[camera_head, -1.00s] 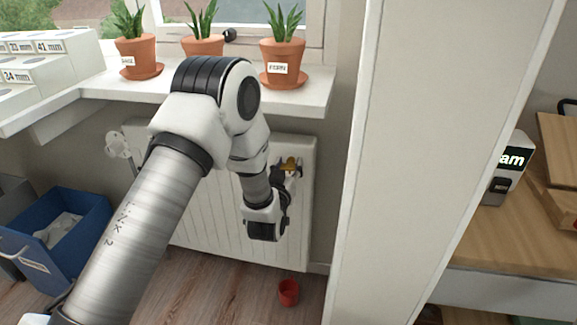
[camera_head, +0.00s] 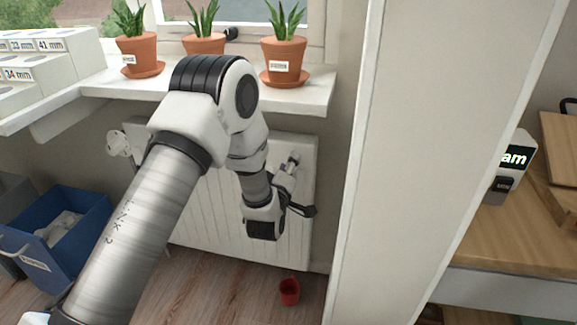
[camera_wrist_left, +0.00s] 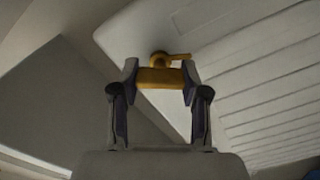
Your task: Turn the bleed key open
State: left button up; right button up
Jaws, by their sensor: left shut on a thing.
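The brass-yellow bleed key (camera_wrist_left: 160,79) shows in the left wrist view, its crossbar spanning the space between my left fingertips. A round brass part with a short arm pointing right (camera_wrist_left: 172,59) sits just beyond it, against the white radiator. My left gripper (camera_wrist_left: 160,82) is shut on the key, one finger at each end of the bar. In the head view my left gripper (camera_head: 293,162) is at the upper right of the radiator (camera_head: 305,230), and I cannot make out the key there. My right gripper is not in view.
A windowsill (camera_head: 316,96) with potted plants overhangs the radiator. A tall white panel (camera_head: 430,150) stands close on the right. A red cup (camera_head: 289,292) is on the floor below. A blue bin (camera_head: 95,215) stands at left.

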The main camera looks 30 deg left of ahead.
pick_arm(q)
jog(key=n+b, duration=0.1)
jog(key=n, duration=0.5)
jog(key=shift+f, duration=0.15)
jog(key=shift+n, duration=0.3)
jog(key=o, duration=1.2)
jog(key=shift+c, duration=0.2)
jog(key=v, duration=1.2)
jog(key=shift+a, duration=0.1)
